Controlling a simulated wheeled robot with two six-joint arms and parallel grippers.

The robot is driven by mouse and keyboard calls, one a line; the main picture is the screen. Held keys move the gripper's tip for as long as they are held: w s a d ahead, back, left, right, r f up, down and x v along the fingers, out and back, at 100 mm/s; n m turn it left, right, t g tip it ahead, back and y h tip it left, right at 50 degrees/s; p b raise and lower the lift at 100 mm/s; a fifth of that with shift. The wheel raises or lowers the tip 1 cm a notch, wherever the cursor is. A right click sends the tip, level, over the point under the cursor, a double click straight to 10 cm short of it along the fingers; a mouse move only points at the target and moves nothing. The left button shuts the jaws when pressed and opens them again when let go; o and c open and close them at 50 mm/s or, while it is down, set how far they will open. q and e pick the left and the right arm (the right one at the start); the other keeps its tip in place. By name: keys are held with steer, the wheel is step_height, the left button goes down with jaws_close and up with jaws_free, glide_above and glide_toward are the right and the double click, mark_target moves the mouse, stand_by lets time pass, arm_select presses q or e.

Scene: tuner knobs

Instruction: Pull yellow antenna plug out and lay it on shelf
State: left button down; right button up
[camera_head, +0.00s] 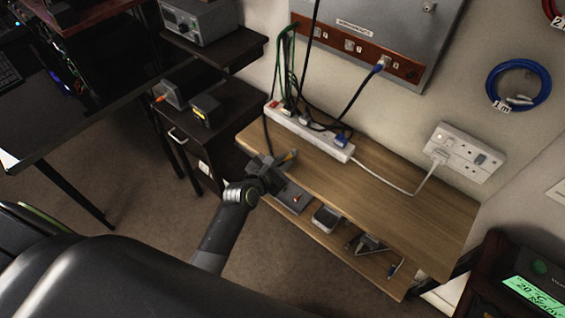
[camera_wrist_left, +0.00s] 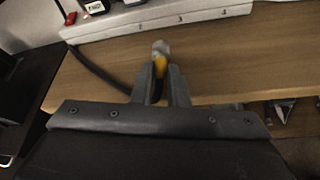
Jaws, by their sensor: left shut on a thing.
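My left gripper (camera_head: 283,163) is over the near left edge of the wooden shelf (camera_head: 400,203). In the left wrist view its fingers (camera_wrist_left: 161,85) are shut on the yellow antenna plug (camera_wrist_left: 160,66). The plug's pale tip points away from me toward the power strip, with bare shelf around it in the picture. A dark cable (camera_wrist_left: 95,66) runs from the left toward the fingers. My right gripper is not in view.
A white power strip (camera_head: 335,152) with several plugs and cables lies along the shelf's back left. A wall socket (camera_head: 466,150) has a white cable plugged in. Small devices stand on the lower shelf (camera_head: 375,272). The upper shelf's middle and right are clear.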

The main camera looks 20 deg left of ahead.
arm_select(q)
steer(key=shift+f+b, duration=0.3)
steer(key=shift+f, duration=0.3)
stand_by(0.4)
steer(key=shift+s+f, duration=0.1)
steer(key=shift+f, duration=0.05)
